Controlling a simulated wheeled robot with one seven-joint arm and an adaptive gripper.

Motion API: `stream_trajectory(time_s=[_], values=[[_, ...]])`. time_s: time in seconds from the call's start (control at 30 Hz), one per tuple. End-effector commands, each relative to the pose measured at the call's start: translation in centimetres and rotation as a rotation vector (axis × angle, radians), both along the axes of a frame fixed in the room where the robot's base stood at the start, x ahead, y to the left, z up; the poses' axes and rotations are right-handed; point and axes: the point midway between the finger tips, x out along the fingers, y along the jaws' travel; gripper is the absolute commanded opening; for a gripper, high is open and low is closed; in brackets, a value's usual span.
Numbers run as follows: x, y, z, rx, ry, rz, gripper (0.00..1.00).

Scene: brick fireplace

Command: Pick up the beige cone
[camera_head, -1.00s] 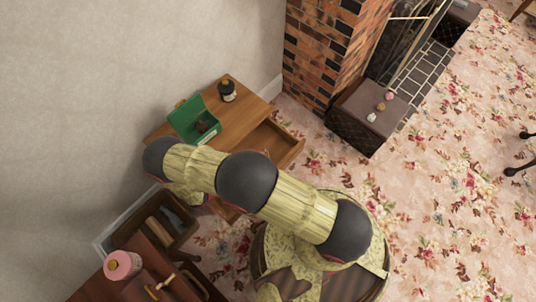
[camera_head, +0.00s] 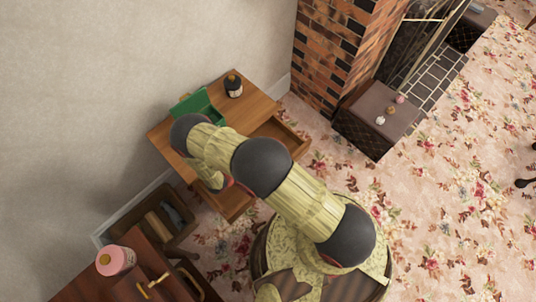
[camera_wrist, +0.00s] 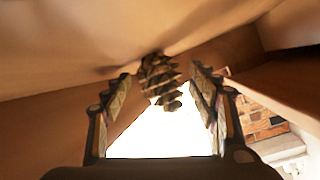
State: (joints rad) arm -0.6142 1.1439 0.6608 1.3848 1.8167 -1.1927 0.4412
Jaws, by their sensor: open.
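A brownish cone with layered scales (camera_wrist: 160,80), like a pine cone, shows in the wrist view just ahead of my fingertips, near the middle of the gap. My gripper (camera_wrist: 163,82) is open, with one finger on each side of the cone's line. I cannot tell whether either finger touches it. The cone lies against a smooth brown wooden surface. In the head view my arm covers the cone, and my gripper's fingers cannot be made out there.
A wooden desk (camera_head: 253,103) with an open drawer (camera_head: 285,133) stands by the wall. It holds a green box (camera_head: 197,104) and a dark bottle (camera_head: 233,86). A pink jar (camera_head: 116,261) stands on a cabinet at lower left.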

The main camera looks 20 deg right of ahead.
Motion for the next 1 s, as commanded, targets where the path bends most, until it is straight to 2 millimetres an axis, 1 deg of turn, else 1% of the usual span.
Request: stream_trajectory(time_s=[0.17,0.83,1.0], values=[[-0.01,0.0,0.03,0.0,0.0,0.0,0.58],[-0.03,0.02,0.03,0.0,0.001,0.0,0.2],[-0.03,0.02,0.04,0.0,0.001,0.0,0.2]])
